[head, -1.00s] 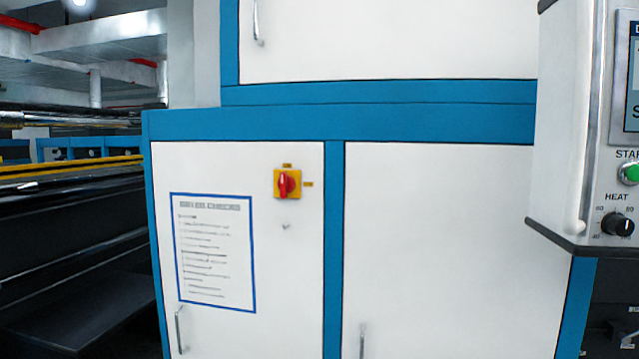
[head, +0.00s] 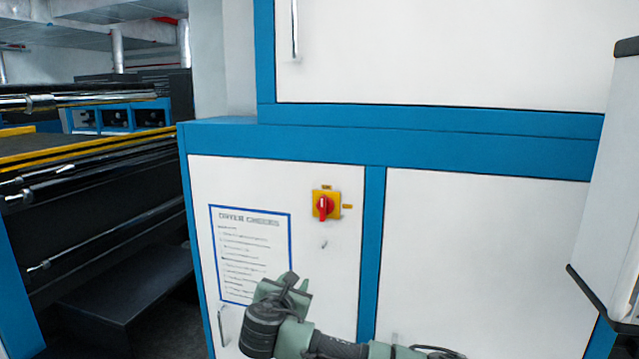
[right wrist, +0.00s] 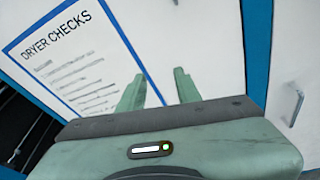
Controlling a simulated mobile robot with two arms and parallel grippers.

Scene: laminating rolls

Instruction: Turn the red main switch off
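The red main switch (head: 323,206) sits on a yellow square plate on the white cabinet door. Its handle looks about upright, with small yellow labels above and to the right. My right gripper (head: 296,284) is below and a little left of the switch in the head view, in front of the lower edge of the check sheet. In the right wrist view its two fingers (right wrist: 158,92) stand apart with nothing between them, facing the white door. The switch is not visible in the right wrist view. My left gripper is not in view.
The framed dryer checks sheet (head: 250,245) hangs left of the switch; a small lock (head: 324,244) is below it. A door handle (head: 222,325) is at lower left. A control box (head: 612,190) juts out at right. Black roller machinery (head: 100,215) stands at left.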

